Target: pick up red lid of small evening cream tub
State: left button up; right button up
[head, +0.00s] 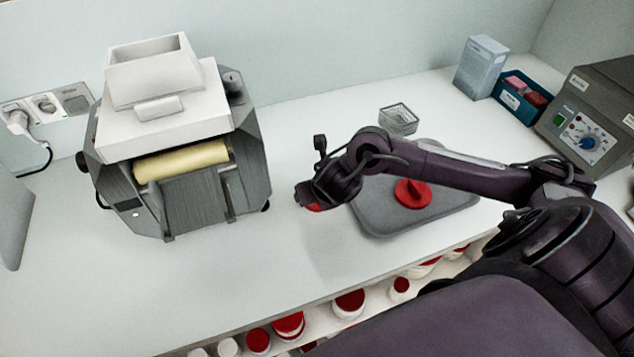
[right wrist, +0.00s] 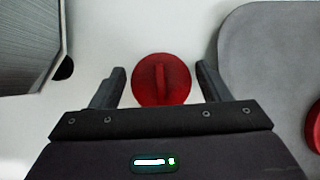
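A round red lid (right wrist: 161,80) with a raised bar across its top shows in the right wrist view, over the white counter. In the head view only a sliver of this red lid (head: 314,207) shows under my right gripper (head: 304,196). In the right wrist view the two fingers of my right gripper (right wrist: 161,74) are spread, one on each side of the lid, with gaps between. I cannot tell whether a tub is beneath it. A second red lid (head: 412,193) with a raised handle lies on the grey tray (head: 378,224). My left gripper is not in view.
The grey mill (head: 255,165) with a cream roller stands left of the gripper. A wire basket (head: 398,119) is behind the tray. Boxes and a control unit (head: 590,125) stand at the right. Several red-topped tubs (head: 349,303) sit below the counter's front edge.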

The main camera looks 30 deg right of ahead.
jog(key=c, duration=0.6)
jog(key=shift+r, duration=0.1)
